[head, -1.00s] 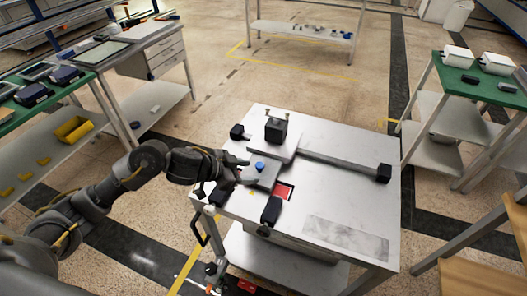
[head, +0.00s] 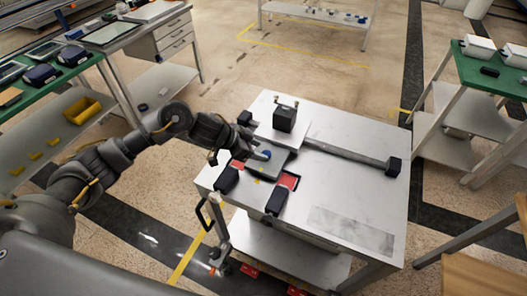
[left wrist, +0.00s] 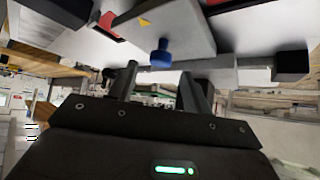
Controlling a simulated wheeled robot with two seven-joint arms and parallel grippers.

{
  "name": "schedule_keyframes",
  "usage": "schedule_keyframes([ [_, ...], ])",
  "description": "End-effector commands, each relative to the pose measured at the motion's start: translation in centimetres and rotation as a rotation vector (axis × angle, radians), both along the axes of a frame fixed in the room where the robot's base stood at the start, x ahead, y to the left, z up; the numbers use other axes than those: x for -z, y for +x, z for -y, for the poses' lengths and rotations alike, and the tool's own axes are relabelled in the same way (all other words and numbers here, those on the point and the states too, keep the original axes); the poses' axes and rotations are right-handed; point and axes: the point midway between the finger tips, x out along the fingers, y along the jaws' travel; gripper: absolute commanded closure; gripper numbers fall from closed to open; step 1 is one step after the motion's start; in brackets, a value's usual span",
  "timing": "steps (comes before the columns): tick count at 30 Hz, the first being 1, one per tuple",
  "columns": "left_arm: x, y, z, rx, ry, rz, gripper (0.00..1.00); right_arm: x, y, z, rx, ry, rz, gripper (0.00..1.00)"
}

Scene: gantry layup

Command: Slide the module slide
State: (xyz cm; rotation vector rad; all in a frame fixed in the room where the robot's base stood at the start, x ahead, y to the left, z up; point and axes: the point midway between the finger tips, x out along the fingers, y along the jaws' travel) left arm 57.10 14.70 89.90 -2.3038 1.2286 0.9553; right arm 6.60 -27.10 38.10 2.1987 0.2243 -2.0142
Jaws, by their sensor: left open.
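The module slide is a pale grey plate (head: 272,166) with a blue knob (head: 267,155), on the metal cart table. A black block (head: 285,118) with two small posts stands on a pale plate behind it. In the left wrist view the blue knob (left wrist: 161,54) stands beyond the fingertips, roughly midway between them, apart from both. My left gripper (head: 252,147) is open and empty at the left side of the knob; its fingers (left wrist: 160,70) show clearly only in the left wrist view. My right gripper is out of view.
A rail (head: 345,158) runs right to a black end block (head: 393,167). Two black blocks (head: 227,180) (head: 276,202) and red pads (head: 289,181) flank the slide's front. The cart's front right top (head: 330,205) is mostly clear. Green-topped benches stand left and right.

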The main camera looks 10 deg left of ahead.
Motion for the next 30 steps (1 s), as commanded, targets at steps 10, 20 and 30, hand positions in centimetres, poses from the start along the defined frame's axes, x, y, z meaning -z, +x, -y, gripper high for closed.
schedule_keyframes([
  [10, 2.3, 1.2, 1.8, -0.001, 0.0, 0.0, 0.51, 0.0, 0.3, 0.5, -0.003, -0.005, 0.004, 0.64],
  [20, 2.3, 1.2, 1.8, -0.001, 0.0, 0.001, 0.6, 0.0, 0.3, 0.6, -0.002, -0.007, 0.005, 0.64],
  [30, 2.3, 1.2, 1.8, -0.002, 0.0, 0.001, 1.0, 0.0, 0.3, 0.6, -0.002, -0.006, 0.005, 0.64],
])
